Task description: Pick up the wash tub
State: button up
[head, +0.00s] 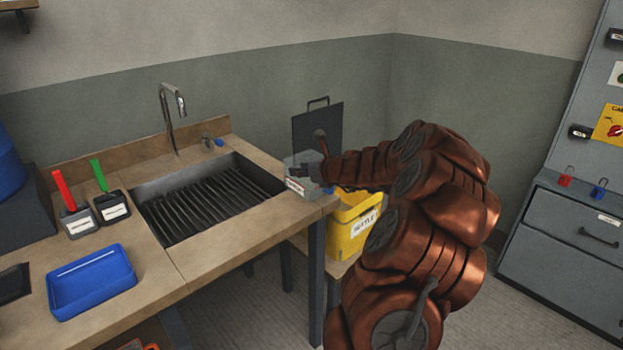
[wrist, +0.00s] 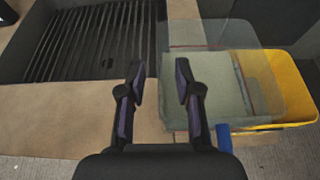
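A clear, see-through tub with a pale label (head: 296,185), which I take to be the wash tub, stands on the counter's right end beside the sink. It also shows in the wrist view (wrist: 215,95), with grey-green contents and a blue piece at its near side. My gripper (wrist: 160,78) is open, its two fingers apart with nothing visibly held between them. In the wrist view the tub's left wall lies between the fingers, and the right finger overlaps the tub. I cannot tell whether they touch. In the head view my gripper (head: 304,171) is at the tub, partly hidden by my arm.
A sink (head: 205,200) with a slatted bottom and a faucet (head: 171,115) is left of the tub. A yellow labelled bin (head: 345,240) stands lower, right of the counter. A blue tray (head: 92,281) and two caddies with red and green handles are at left.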

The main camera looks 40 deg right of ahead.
jog(key=shift+x, duration=1.1)
grip_shut()
